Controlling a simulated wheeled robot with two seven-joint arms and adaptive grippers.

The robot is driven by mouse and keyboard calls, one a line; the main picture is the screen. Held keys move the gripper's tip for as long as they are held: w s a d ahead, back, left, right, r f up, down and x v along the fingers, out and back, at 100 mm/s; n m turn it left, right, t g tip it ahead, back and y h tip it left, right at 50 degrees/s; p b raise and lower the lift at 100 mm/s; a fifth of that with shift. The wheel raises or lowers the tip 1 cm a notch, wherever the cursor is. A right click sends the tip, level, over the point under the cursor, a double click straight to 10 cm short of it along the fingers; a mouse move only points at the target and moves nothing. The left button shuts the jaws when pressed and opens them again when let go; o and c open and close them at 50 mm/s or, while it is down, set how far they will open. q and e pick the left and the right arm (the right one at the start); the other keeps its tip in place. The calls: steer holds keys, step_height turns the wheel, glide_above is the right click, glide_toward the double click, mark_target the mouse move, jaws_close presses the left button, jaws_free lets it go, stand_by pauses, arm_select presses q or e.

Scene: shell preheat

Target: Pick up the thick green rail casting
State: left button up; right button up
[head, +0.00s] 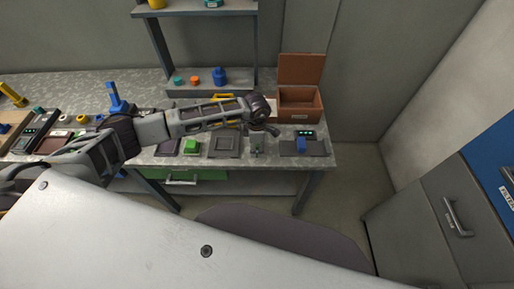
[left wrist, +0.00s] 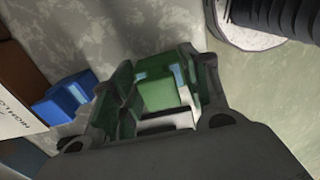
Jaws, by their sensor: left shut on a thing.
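A green block-like casting (left wrist: 165,92) with a pale stripe sits between the fingers of my left gripper (left wrist: 155,105) in the left wrist view. The fingers are shut on it, and the gripper body hides its lower part. In the head view my left gripper (head: 257,148) points down over the front right of the bench, and the held piece is barely visible there. Another green block (head: 192,146) sits on the bench to the left of the gripper. My right gripper is not in view.
A blue block (head: 301,146) sits on a dark pad right of the gripper; a blue block (left wrist: 66,98) also shows in the left wrist view. An open brown box (head: 298,103) stands behind. A square grey tray (head: 225,145) lies left of the gripper. A shelf rises at the back.

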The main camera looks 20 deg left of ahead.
arm_select(q)
steer(key=shift+r+b, duration=0.8)
steer(key=shift+r, duration=4.15)
